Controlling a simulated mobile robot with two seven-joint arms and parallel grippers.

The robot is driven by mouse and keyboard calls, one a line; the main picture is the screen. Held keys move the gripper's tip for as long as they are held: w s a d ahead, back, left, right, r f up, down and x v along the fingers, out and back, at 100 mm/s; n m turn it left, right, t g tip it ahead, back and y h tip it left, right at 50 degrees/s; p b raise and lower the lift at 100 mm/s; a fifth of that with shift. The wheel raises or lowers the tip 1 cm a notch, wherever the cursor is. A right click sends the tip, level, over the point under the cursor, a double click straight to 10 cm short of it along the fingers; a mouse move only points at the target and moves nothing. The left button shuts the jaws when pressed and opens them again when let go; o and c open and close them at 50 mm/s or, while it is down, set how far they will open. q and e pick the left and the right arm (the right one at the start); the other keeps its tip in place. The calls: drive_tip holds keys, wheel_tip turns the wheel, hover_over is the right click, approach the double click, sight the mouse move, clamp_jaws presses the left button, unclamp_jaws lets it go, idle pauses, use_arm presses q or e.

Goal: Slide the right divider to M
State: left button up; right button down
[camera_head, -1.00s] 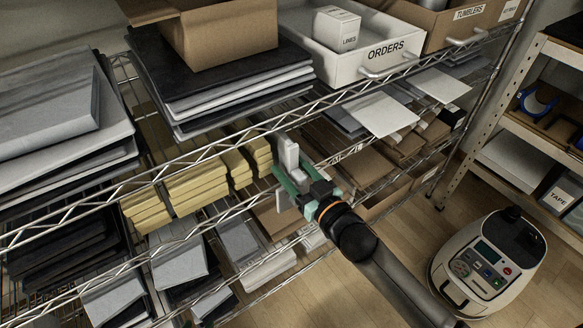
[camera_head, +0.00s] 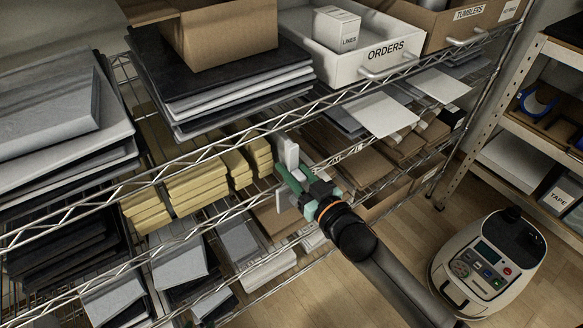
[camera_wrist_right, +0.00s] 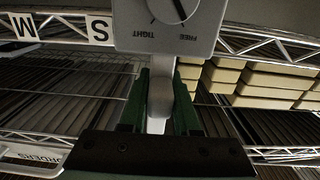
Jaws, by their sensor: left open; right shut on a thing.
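The right divider is a pale grey block (camera_head: 288,152) at the front edge of the middle shelf, right of the yellow stacks. My right gripper (camera_head: 291,175) is shut on the divider's narrow stem (camera_wrist_right: 160,98), with green fingers on both sides. The M tag (camera_wrist_right: 23,27) and S tag (camera_wrist_right: 99,30) are on the shelf rail. The housing is beside S, with M further left. Only a small green part of my left gripper (camera_head: 190,321) shows at the bottom edge.
Stacked yellow packs (camera_head: 197,188) lie left of the divider. Brown flat boxes (camera_head: 355,163) lie right of it. The ORDERS bin (camera_head: 345,70) stands on the shelf above. A white machine (camera_head: 488,262) stands on the floor at right.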

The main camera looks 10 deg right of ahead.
idle(0.9)
drive_tip(key=d, duration=0.2)
drive_tip(key=w+d+p, duration=0.1)
drive_tip(key=d, duration=0.1)
drive_tip(key=w+d, duration=0.1)
drive_tip(key=d, duration=0.1)
drive_tip(key=shift+w+d+p, duration=0.25)
drive_tip(key=shift+d+p, duration=0.1)
drive_tip(key=shift+p, duration=0.05)
drive_tip(key=shift+d, duration=0.2)
use_arm(q)
drive_tip(key=shift+s+a+r, duration=0.35)
drive_tip(key=shift+a, duration=0.2)
drive_tip(key=shift+r, duration=0.1)
use_arm(e)
drive_tip(key=c, duration=0.7)
unclamp_jaws()
use_arm(q)
drive_tip(key=shift+r+y, duration=0.1)
drive_tip(key=shift+y, duration=0.2)
use_arm(e)
drive_tip(key=v, duration=1.2)
drive_tip(key=shift+s, duration=0.2)
